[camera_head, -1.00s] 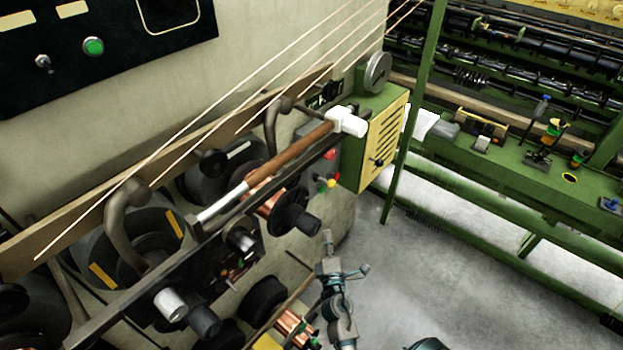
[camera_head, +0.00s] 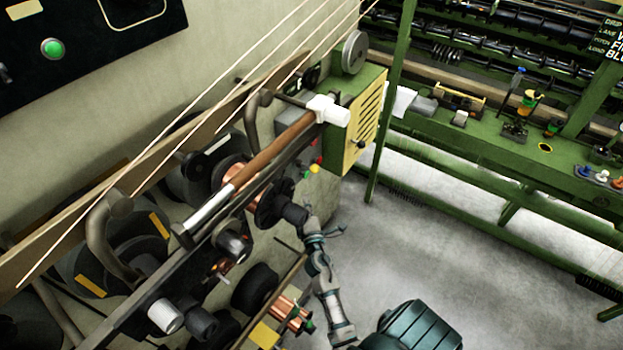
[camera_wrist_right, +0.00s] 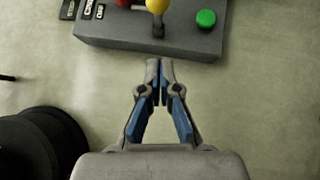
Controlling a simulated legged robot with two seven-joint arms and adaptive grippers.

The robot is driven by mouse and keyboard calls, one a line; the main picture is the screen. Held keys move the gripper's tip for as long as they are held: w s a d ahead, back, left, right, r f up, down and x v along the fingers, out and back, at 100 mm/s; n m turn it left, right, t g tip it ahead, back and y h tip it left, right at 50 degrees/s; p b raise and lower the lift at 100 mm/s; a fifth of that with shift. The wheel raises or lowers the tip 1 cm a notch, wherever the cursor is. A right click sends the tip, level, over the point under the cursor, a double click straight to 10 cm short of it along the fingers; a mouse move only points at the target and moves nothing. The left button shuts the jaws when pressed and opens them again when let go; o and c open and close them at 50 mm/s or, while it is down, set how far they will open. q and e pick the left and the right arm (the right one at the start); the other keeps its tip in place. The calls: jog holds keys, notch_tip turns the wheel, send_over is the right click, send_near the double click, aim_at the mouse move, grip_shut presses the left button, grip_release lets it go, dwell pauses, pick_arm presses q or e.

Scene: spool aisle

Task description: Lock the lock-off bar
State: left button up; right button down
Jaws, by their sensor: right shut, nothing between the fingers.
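A long bar (camera_head: 270,154), brown in its middle with a bright metal lower end and a white block (camera_head: 328,110) at its upper end, lies slantwise along the dark rack rail. I cannot tell for sure whether it is the lock-off bar. A grey control box (camera_wrist_right: 120,32) shows in the right wrist view with a yellow knob (camera_wrist_right: 158,6) on a short dark stem, a green button (camera_wrist_right: 206,18) and a red part at the top edge. My right gripper (camera_wrist_right: 160,65) is shut and empty, below the knob in that view. In the head view my right gripper (camera_head: 313,224) is beside a black spool end. My left gripper is not in view.
Copper and black spools (camera_head: 268,205) sit under the rail (camera_head: 150,295). Thin strands cross above it. A green cabinet with a yellow slatted panel (camera_head: 366,112) and a green post (camera_head: 388,110) stand to the right. Grey floor (camera_head: 430,240) is open beyond.

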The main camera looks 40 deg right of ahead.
aim_at(308, 167)
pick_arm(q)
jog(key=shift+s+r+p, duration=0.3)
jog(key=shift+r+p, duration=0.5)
pick_arm(e)
jog(key=w+d+r, duration=0.1)
jog(key=w+d, duration=0.4)
jog(key=d, duration=0.1)
jog(key=shift+w+r, duration=0.1)
